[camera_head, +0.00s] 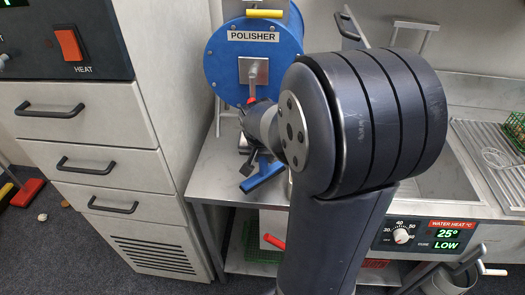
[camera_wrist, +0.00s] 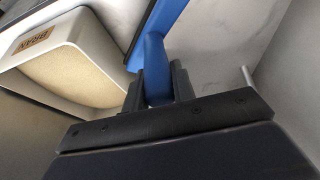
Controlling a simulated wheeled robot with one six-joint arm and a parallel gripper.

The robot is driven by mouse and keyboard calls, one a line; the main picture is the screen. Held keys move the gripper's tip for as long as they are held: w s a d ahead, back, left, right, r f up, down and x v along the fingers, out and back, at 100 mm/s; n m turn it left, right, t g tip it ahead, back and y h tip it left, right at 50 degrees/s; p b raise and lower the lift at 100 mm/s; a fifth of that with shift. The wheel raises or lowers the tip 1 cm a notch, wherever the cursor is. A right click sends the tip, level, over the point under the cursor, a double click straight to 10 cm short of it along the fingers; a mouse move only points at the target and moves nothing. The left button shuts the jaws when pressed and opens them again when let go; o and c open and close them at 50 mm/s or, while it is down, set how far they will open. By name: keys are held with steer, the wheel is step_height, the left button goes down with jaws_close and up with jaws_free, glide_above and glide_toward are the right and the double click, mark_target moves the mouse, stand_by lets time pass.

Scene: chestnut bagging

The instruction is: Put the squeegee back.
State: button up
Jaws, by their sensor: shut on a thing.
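The squeegee is blue. In the wrist view its handle (camera_wrist: 154,68) stands between the two black fingers of my gripper (camera_wrist: 157,88), which is shut on it. A wider blue part shows at the top of that view. In the head view the blue squeegee (camera_head: 263,178) shows tilted below my wrist, in front of the polisher and over the left end of the metal counter. I cannot tell whether it touches the counter. My gripper is mostly hidden behind my arm there.
The blue polisher drum (camera_head: 232,60) stands behind the squeegee. A drawer cabinet (camera_head: 85,160) is at left. A sink counter with a water heat panel (camera_head: 425,236) is at right. A pale bin labelled BRAN (camera_wrist: 78,55) is close to my gripper. A red handle (camera_head: 273,241) sticks out below the counter.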

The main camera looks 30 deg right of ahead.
steer(key=shift+w+d+f+p, duration=0.2)
steer(key=shift+w+d+f, duration=0.3)
steer(key=shift+w+f, duration=0.35)
steer(key=shift+w+d+f+p, duration=0.2)
steer(key=shift+w+d+f, duration=0.4)
steer(key=shift+f, duration=0.35)
steer(key=shift+a+f, duration=0.1)
steer(key=o, duration=1)
steer(key=shift+r, duration=0.4)
steer(key=v, duration=1.1)
steer(key=shift+s+a+r, duration=0.1)
steer(key=shift+r, duration=0.15)
steer(key=shift+f, duration=0.1)
